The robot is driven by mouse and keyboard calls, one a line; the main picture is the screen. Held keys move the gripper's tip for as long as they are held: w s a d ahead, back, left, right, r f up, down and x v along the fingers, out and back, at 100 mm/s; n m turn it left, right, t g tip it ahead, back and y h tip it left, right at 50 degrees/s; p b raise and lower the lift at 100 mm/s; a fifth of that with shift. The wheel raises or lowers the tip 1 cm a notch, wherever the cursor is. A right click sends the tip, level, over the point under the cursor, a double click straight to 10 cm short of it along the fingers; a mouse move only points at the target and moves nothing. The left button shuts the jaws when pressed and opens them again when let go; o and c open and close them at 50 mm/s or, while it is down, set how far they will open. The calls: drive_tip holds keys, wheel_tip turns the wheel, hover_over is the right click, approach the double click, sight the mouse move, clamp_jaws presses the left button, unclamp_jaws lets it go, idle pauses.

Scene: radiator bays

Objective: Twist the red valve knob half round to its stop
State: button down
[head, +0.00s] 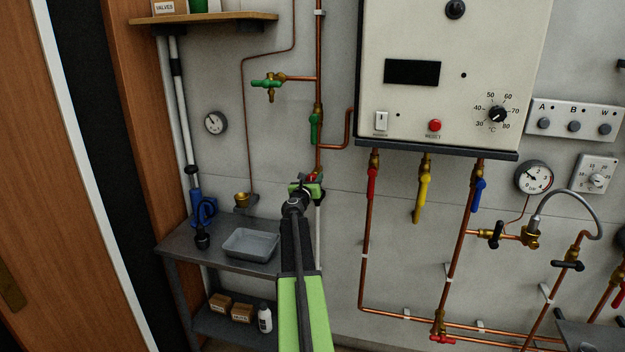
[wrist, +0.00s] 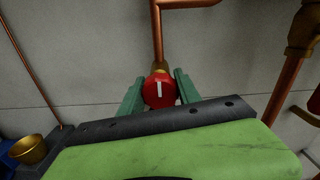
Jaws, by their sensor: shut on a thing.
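The red valve knob (wrist: 159,91) shows in the wrist view, round with a white mark that stands nearly upright. It sits at the lower end of a vertical copper pipe. My gripper (wrist: 160,93) has its two green fingers on either side of the knob and is shut on it. In the head view my gripper (head: 308,186) is at the pipe's lower end, left of the boiler. Only a little of the red knob (head: 312,177) shows there, as my gripper hides most of it.
A boiler panel (head: 450,75) hangs to the right, with red, yellow and blue valve levers below it. A dark bench (head: 185,241) with a grey tray (head: 251,245) stands to the left. A green lever valve (head: 314,127) is on the same pipe above.

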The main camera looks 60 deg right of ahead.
drive_tip(key=shift+w+a, duration=0.1)
drive_tip(key=shift+a, duration=0.05)
drive_tip(key=shift+f, duration=0.1)
drive_tip(key=shift+m, duration=0.4)
drive_tip(key=m, duration=0.3)
drive_tip(key=shift+m, duration=0.4)
drive_tip(key=m, duration=0.3)
drive_tip(key=shift+m, duration=0.3)
drive_tip(key=m, duration=0.4)
drive_tip(key=shift+m, duration=0.3)
drive_tip(key=m, duration=0.4)
drive_tip(key=shift+a+m, duration=0.1)
drive_tip(key=shift+m, duration=0.5)
